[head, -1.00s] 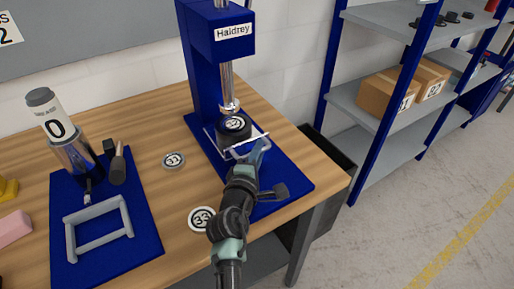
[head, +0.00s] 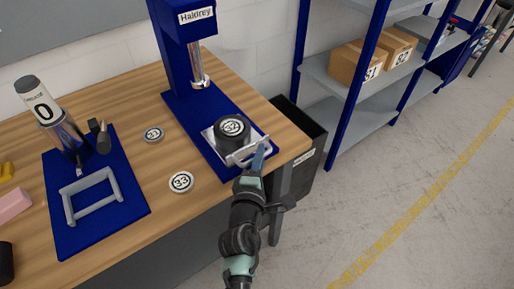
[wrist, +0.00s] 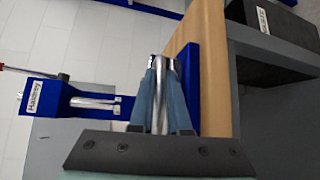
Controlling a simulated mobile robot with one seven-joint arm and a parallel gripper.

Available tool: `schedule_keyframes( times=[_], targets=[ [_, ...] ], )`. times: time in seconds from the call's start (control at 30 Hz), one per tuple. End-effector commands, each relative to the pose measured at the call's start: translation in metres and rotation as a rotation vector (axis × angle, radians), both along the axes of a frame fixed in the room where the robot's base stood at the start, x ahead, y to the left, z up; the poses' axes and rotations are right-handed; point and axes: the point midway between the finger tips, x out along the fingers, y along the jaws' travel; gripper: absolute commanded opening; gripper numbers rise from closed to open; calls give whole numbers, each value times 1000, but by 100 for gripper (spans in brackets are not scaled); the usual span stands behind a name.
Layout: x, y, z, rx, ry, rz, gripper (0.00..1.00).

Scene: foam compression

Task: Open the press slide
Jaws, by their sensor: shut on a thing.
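The blue press (head: 172,45), labelled "Haldrey", stands on the wooden bench. Its metal slide (head: 213,137) is pulled forward on the blue base, out in front of the silver ram (head: 198,75). A black round piece marked "32" (head: 232,133) sits on the slide. My gripper (head: 262,150) is at the slide's front handle (head: 240,156), close to the bench edge. In the wrist view, the blue fingers (wrist: 163,75) are shut on the silver handle bar (wrist: 160,108). The press also shows in the wrist view (wrist: 62,97), and the fingers hide part of the handle.
Two numbered discs (head: 153,134) (head: 181,182) lie left of the press. A dark bin (head: 308,140) stands beyond the bench's right end, near blue shelving (head: 345,100).

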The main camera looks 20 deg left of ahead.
Motion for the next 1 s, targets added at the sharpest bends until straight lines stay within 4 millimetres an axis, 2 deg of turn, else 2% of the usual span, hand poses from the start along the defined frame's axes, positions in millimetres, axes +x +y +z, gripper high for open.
schedule_keyframes(
  times=[0.27, 0.3, 0.43, 0.77, 0.87, 1.0],
  targets=[
    [0, 1, 0, 1, -2, 1, 0],
    [0, 1, 0, 1, -2, 1, 20],
    [0, 1, 0, 1, -2, 1, 44],
    [-1, 0, 0, 1, -1, 1, 45],
    [-8, -1, 0, 1, 1, 1, 45],
    [-27, -3, 4, 1, 2, 1, 45]
  ],
)
